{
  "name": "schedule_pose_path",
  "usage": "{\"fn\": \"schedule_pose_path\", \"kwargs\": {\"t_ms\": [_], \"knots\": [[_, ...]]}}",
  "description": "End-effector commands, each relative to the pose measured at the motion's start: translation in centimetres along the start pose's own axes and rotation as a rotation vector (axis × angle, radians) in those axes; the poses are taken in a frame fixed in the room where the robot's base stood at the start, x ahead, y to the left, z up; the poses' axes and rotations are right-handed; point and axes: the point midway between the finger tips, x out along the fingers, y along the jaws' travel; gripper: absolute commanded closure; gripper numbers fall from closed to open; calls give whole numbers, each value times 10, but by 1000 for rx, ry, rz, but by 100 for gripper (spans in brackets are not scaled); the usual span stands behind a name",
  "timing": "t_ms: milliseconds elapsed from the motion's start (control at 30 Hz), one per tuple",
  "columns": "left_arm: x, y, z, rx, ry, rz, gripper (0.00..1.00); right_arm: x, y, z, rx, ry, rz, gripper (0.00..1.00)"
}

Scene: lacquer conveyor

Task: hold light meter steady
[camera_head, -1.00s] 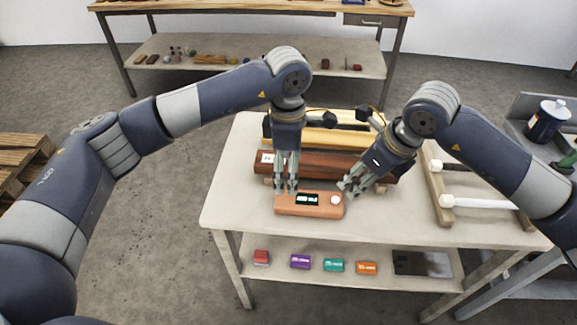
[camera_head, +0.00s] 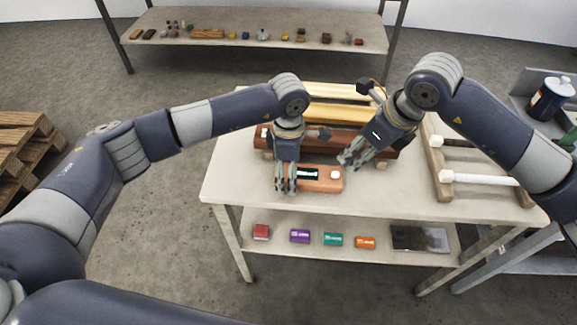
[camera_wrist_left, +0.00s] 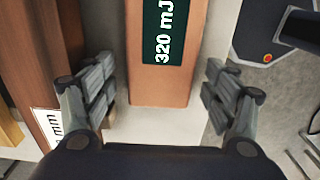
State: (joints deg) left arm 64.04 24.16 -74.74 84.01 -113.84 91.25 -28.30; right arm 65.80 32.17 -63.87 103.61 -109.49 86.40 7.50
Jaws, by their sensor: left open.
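The light meter is an orange-brown block (camera_head: 328,184) with a dark display and a white round knob, lying near the front of the table. In the left wrist view its body (camera_wrist_left: 160,90) shows from above, with the display reading "320 mJ". My left gripper (camera_head: 286,188) is open at the meter's left end, pointing down. In the left wrist view its fingers (camera_wrist_left: 160,88) stand apart on either side of the meter, with gaps to both sides. My right gripper (camera_head: 346,160) is beside the meter's right end, behind the knob; its finger opening is unclear.
Behind the meter lie a dark brown bar (camera_head: 340,140) and yellow bars (camera_head: 345,115). A rack with white rollers (camera_head: 476,176) stands at the right of the table (camera_head: 400,205). Red, purple, teal and orange small blocks lie on the lower shelf (camera_head: 280,248). The front left tabletop is clear.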

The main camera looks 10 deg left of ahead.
Motion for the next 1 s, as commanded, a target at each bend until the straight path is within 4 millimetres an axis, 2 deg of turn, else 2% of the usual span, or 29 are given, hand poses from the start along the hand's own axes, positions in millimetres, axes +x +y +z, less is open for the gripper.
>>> {"fn": "schedule_pose_path", "kwargs": {"t_ms": [100,333,400,533,567,1000], "knots": [[0,0,0,0,0,0,22,0,0,0,0,0,0,67],[0,0,0,0,0,0,74,0,0,0,0,0,0,67],[0,0,0,0,0,0,75,0,0,0,0,0,0,67],[0,0,0,0,0,0,75,0,0,0,0,0,0,96],[0,0,0,0,0,0,75,0,0,0,0,0,0,100],[0,0,0,-1,0,0,75,0,0,0,0,0,0,100]]}}
